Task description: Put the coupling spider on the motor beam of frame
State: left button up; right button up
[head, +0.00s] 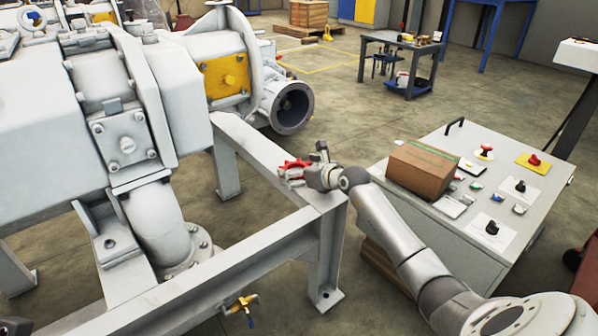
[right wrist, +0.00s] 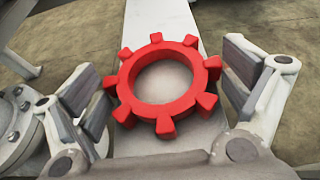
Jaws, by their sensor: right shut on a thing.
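The coupling spider (head: 293,167) is a red toothed ring. In the right wrist view the spider (right wrist: 125,85) lies flat between the two finger pads, with the pale beam visible below it. My right gripper (head: 303,173) is shut on the spider by its outer teeth and holds it over the motor beam (head: 252,146) of the grey frame, near its front corner. The beam also shows in the right wrist view (right wrist: 160,18). I cannot tell whether the spider touches the beam. My left gripper is not in view.
The large grey vacuum machine (head: 90,120) fills the left, with a flanged port (head: 292,107) behind the beam. A control cabinet (head: 440,150) with a cardboard box (head: 424,170) stands to the right. A work table (head: 400,44) is farther back.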

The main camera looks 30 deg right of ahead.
jog(key=shift+f, duration=0.1)
jog(key=o, duration=0.7)
